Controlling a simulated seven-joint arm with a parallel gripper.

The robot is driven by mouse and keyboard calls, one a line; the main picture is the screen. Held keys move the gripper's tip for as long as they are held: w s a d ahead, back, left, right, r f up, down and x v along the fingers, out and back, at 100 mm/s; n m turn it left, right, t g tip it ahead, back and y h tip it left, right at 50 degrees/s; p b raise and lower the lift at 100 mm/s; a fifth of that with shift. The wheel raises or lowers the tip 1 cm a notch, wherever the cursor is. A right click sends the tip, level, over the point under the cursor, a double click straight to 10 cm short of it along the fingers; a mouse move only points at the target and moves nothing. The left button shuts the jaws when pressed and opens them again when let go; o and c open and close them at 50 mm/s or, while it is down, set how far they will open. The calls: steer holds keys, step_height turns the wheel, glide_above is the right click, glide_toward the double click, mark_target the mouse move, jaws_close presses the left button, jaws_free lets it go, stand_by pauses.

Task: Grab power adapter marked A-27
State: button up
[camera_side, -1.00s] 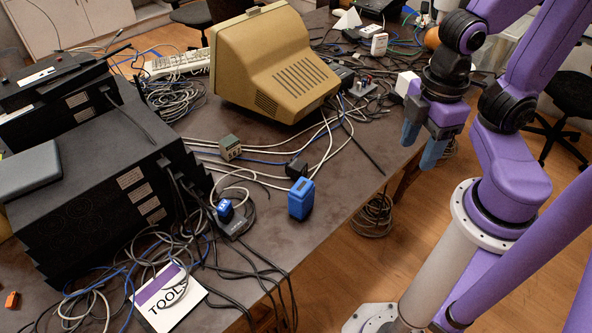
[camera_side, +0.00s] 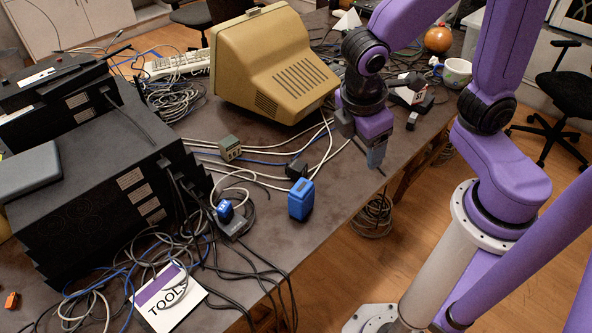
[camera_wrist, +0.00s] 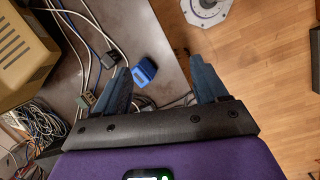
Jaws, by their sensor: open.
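I cannot read the marking A-27 on any adapter. Several adapter-like blocks lie on the table: a bright blue one (camera_side: 301,200), a black one (camera_side: 296,169), a grey-green one (camera_side: 229,147) and a small blue one with a white label (camera_side: 225,210). My gripper (camera_side: 376,160) is above the table's right edge, to the right of and apart from these blocks. In the wrist view my gripper (camera_wrist: 160,66) has its fingers wide apart with nothing held. The bright blue block (camera_wrist: 144,72) shows between the fingers, farther down. The grey-green block (camera_wrist: 88,99) is beside the left finger.
A beige monitor (camera_side: 275,65) stands behind the blocks. Black boxes (camera_side: 100,190) fill the left side. Cables cross the table among the blocks. A TOOLS card (camera_side: 168,298) lies in front. A white mug (camera_side: 456,73) stands at the back right. The table top right of the bright blue block is fairly clear.

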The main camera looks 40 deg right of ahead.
steer(key=w+a+f+n+t+h, duration=0.1)
steer(key=w+a+f+n+h, duration=0.1)
steer(key=w+a+f+h, duration=0.3)
steer(key=w+a+f+n, duration=0.1)
steer(key=w+a+f, duration=0.2)
steer(key=w, duration=0.4)
steer(key=n+t+h, duration=0.2)
steer(key=n+h, duration=0.1)
steer(key=h, duration=0.2)
glide_toward(294, 166)
steer(key=x, duration=0.4)
steer(key=shift+d, duration=0.5)
steer(key=shift+f+x, duration=0.1)
steer(key=shift+x, duration=1.35)
steer(key=shift+f+x, duration=0.15)
steer(key=shift+x, duration=1.3)
steer(key=shift+w+a, duration=0.1)
steer(key=c, duration=0.8)
steer(key=shift+r, duration=0.1)
steer(key=shift+c, duration=0.2)
